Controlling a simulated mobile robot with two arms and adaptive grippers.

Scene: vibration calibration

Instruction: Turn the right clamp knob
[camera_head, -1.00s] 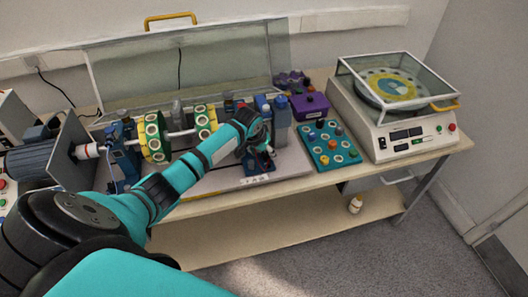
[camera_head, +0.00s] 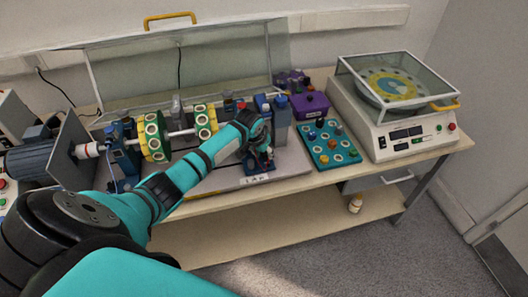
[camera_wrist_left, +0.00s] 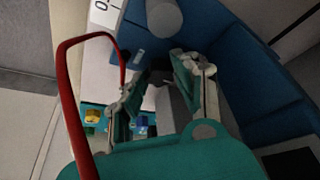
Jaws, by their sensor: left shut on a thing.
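My right gripper is not in view.
A red bar (camera_wrist_left: 65,85) curves close to the left gripper. A teal tray with round parts (camera_head: 331,145) and a purple box (camera_head: 309,105) lie to the right. A glass-covered machine (camera_head: 395,105) stands farther right. A clear shield (camera_head: 185,65) stands behind the rig.

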